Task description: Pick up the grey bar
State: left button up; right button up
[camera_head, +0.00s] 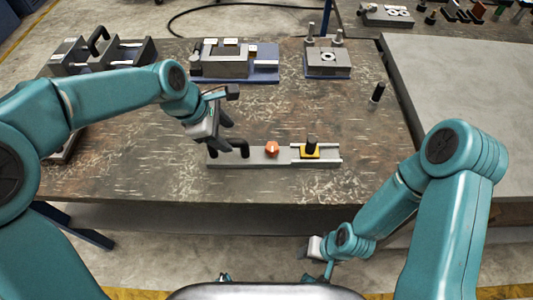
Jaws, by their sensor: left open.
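The grey bar (262,163) lies flat near the front edge of the worn table, running left to right. It carries a black curved handle (243,147) at its left end, an orange knob (272,149) in the middle and a yellow block with a black peg (311,151) at the right. My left gripper (226,135) is open, just above and beside the black handle, with nothing between its fingers. I cannot tell whether a finger touches the handle. My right gripper (306,248) is low in front of the table, and its jaws are too small to read.
Behind stand a grey fixture on a blue plate (264,73), a block with two posts (328,60) and another fixture (75,58) at the back left. A short black peg (377,93) stands at the right. A bare grey table (470,100) adjoins on the right.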

aim_at(235, 142)
pick_arm(q)
jog(key=x, duration=0.5)
jog(key=shift+w+f, duration=0.15)
jog(key=shift+f, duration=0.1)
jog(key=shift+s+r, duration=0.1)
jog(key=shift+s, duration=0.1)
jog(key=shift+w, duration=0.15)
jog(key=c, duration=1)
grip_shut()
